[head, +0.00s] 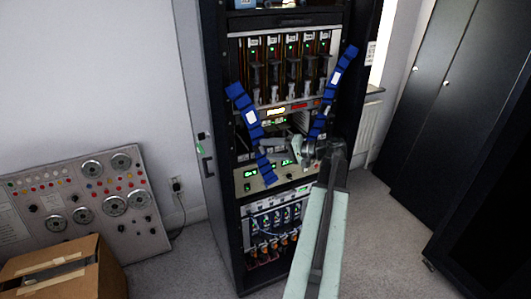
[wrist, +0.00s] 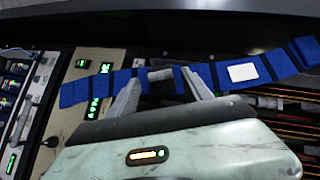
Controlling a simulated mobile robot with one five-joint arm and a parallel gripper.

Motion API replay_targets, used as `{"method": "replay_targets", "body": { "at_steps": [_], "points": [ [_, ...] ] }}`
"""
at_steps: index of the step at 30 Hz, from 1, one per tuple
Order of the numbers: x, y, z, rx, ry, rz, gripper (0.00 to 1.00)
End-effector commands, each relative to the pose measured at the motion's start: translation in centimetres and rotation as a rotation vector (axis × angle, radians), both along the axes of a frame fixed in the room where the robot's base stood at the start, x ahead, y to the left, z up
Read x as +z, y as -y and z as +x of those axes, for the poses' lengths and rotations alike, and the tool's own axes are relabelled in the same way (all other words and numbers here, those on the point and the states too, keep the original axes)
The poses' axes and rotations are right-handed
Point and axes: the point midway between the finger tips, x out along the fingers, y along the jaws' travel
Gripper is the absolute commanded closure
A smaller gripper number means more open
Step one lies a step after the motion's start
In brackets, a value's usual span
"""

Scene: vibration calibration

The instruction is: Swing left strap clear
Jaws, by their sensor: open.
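The left strap (head: 257,134) is a blue segmented band with a white label, hanging slightly tilted across the left front of the rack. In the wrist view the left strap (wrist: 222,76) runs across the picture, just beyond my fingers. A short dark grey tab (wrist: 160,75) sits on it between my fingertips. My gripper (wrist: 162,82) is open, one finger on each side of the tab; I cannot tell whether they touch it. In the head view my gripper (head: 281,149) reaches in from the right beside the strap's lower half, its tips hard to make out.
A second blue strap (head: 333,82) hangs at the rack's right, tilted the other way. The rack (head: 211,130) holds lit modules and a panel (head: 248,181) with green displays. A knobbed console (head: 35,205) and cardboard box (head: 101,277) stand left; dark cabinets (head: 455,100) stand right.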

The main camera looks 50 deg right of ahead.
Motion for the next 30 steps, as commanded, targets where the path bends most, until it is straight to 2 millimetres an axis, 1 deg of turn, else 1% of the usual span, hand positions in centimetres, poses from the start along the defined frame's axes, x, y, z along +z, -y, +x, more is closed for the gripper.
{"method": "replay_targets", "body": {
  "at_steps": [1, 4, 11, 12, 14, 15, 17, 18, 30],
  "points": [
    [-0.30, -0.24, 0.59, 0.002, -0.001, 0.000, 0.42],
    [-0.39, -0.52, 1.24, 0.002, -0.001, 0.000, 0.42],
    [-0.34, -0.59, 1.42, 0.001, 0.000, 0.000, 0.42],
    [-0.34, -0.59, 1.42, 0.001, 0.000, 0.000, 0.45],
    [-0.34, -0.61, 1.42, 0.002, -0.001, 0.000, 0.61],
    [-0.34, -0.62, 1.42, 0.002, -0.001, 0.000, 0.72],
    [-0.34, -0.62, 1.43, 0.002, -0.001, 0.000, 0.89],
    [-0.34, -0.62, 1.43, 0.002, -0.001, 0.000, 1.00],
    [-0.37, -0.68, 1.45, 0.003, -0.002, 0.000, 1.00]
  ]
}}
